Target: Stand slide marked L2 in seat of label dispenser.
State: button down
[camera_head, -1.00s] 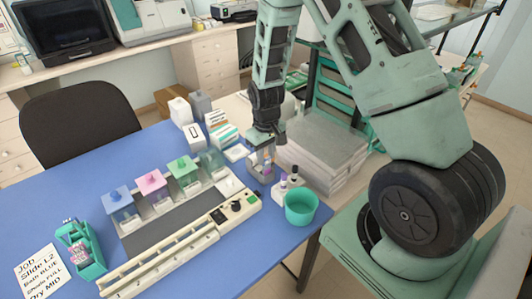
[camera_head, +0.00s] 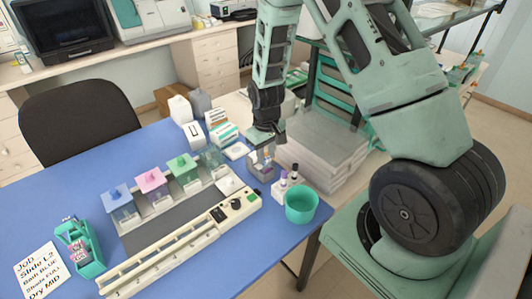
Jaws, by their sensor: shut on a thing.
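My gripper (camera_head: 267,142) points down at the far right part of the blue table, just above a small grey holder (camera_head: 261,168) with coloured pieces in it. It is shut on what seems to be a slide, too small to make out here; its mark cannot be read. I cannot tell whether the slide is clear of the holder. A teal dispenser (camera_head: 80,250), which looks like the label dispenser, stands at the table's left front, far from my gripper. Its seat is too small to make out.
A staining station (camera_head: 190,240) with blue, pink and green lidded jars lies between the holder and the dispenser. A teal cup (camera_head: 301,204) and small bottles (camera_head: 287,182) stand right of it. A job card (camera_head: 42,272) reading "Slide L2" lies at far left. White boxes stand behind.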

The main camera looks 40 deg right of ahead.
jog(key=shift+f, duration=0.15)
jog(key=c, duration=1)
grip_release()
notch_tip(320, 180, up, 18)
jog(key=b, duration=0.3)
jog(key=shift+f+b, duration=0.25)
jog(key=shift+b, duration=0.1)
